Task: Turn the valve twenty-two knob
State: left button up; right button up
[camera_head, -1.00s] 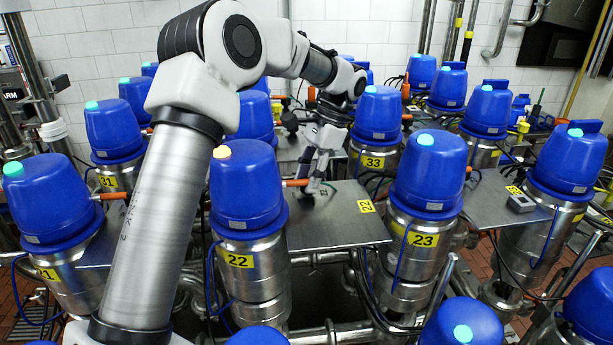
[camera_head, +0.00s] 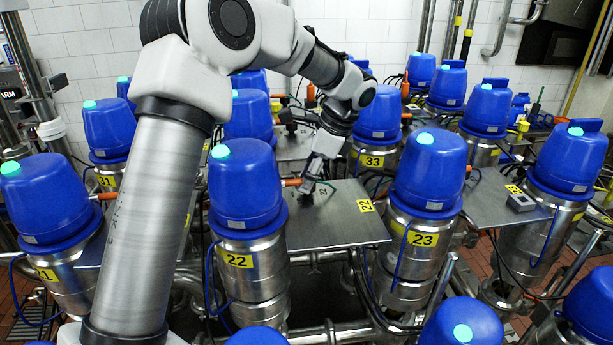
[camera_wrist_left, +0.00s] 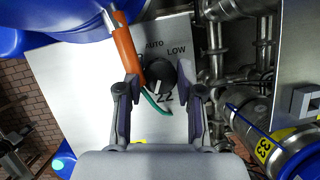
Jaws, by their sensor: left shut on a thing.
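The valve twenty-two knob (camera_wrist_left: 160,75) is a round black knob on a metal plate (camera_head: 340,226) beside the blue-capped valve 22 (camera_head: 245,185). In the wrist view its white mark is at its lower edge, with AUTO and LOW printed above and 22 below. My left gripper (camera_head: 308,187) reaches down to the plate at the knob. In the wrist view my left gripper (camera_wrist_left: 160,84) has one finger on each side of the knob, shut on it. The fingers partly hide the knob in the head view. The light on valve 22 is green. My right gripper is not in view.
An orange connector (camera_wrist_left: 126,52) with a green cable runs close beside the left finger. Valve 23 (camera_head: 425,185) stands to the right and valve 33 (camera_head: 376,120) behind. Pipes and more blue-capped valves crowd around the plate.

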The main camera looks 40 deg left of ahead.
pick_arm(q)
jog(key=shift+f, duration=0.15)
jog(key=o, duration=1.1)
jog(key=shift+d, duration=0.1)
jog(key=shift+o, duration=0.2)
jog(key=shift+w, duration=0.15)
jog(key=shift+w+d, duration=0.1)
jog(key=shift+d, duration=0.1)
jog(key=shift+r, duration=0.45)
jog(key=v, duration=1.1)
jog(key=shift+d, duration=0.15)
jog(key=shift+w, duration=0.15)
